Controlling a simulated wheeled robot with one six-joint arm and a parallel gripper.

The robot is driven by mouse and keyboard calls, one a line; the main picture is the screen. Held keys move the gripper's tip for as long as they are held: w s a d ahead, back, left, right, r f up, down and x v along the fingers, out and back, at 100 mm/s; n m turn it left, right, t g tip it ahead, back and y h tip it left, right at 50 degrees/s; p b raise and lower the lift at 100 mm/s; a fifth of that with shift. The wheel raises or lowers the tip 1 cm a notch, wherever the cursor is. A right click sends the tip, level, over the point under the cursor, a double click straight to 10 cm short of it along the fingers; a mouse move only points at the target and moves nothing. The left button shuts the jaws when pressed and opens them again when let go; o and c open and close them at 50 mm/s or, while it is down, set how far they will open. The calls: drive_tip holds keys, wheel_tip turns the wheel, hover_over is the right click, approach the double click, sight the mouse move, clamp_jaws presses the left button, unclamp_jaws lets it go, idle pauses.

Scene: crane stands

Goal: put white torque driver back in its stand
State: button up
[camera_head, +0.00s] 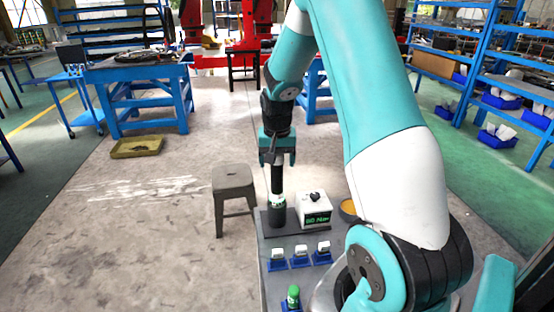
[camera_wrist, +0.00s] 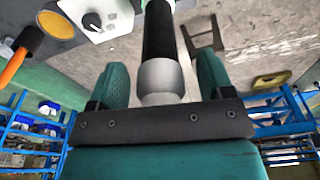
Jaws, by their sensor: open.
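The torque driver (camera_head: 277,178) stands upright, with a long black shaft and a pale band near its lower end. Its lower end is in a dark round stand (camera_head: 277,214) on the grey bench top; how deep it sits cannot be told. My gripper (camera_head: 278,158) is above the stand, pointing down, at the driver's upper end. In the wrist view the driver (camera_wrist: 162,78), with a pale grey collar, is between the two teal fingers of my gripper (camera_wrist: 163,75). The fingers are open, with a gap on each side of it.
A white box with a black knob and green display (camera_head: 314,209) stands right of the stand. An orange-filled bowl (camera_head: 348,207) is farther right. Several small blue holders (camera_head: 300,257) and a green-topped item (camera_head: 293,293) are nearer. A grey stool (camera_head: 233,182) stands left.

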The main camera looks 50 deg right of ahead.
drive_tip(key=shift+s+a+r+p, duration=0.1)
drive_tip(key=shift+r+p, duration=0.9)
drive_tip(key=shift+r, duration=0.3)
drive_tip(key=shift+s+a+r+p, duration=0.1)
drive_tip(key=shift+r+p, duration=0.85)
drive_tip(key=shift+r, duration=0.3)
wheel_tip(320, 180, up, 17)
drive_tip(key=s+a+b, duration=0.2)
drive_tip(key=b, duration=0.1)
drive_tip(key=s+a+f+n+y, duration=0.15)
drive_tip(key=a+n, duration=0.35)
drive_tip(key=a, duration=0.7)
drive_tip(key=s+a+f+n+y, duration=0.2)
drive_tip(key=s+a+n, duration=0.3)
drive_tip(key=s+a, duration=0.4)
drive_tip(key=s+a+f+n+g+y, duration=0.1)
drive_tip(key=s+a+f+n, duration=0.1)
drive_tip(key=s+a+n, duration=0.4)
drive_tip(key=s+a, duration=0.3)
drive_tip(key=a, duration=0.2)
drive_tip(key=shift+f+y, duration=0.2)
drive_tip(key=shift+y, duration=0.15)
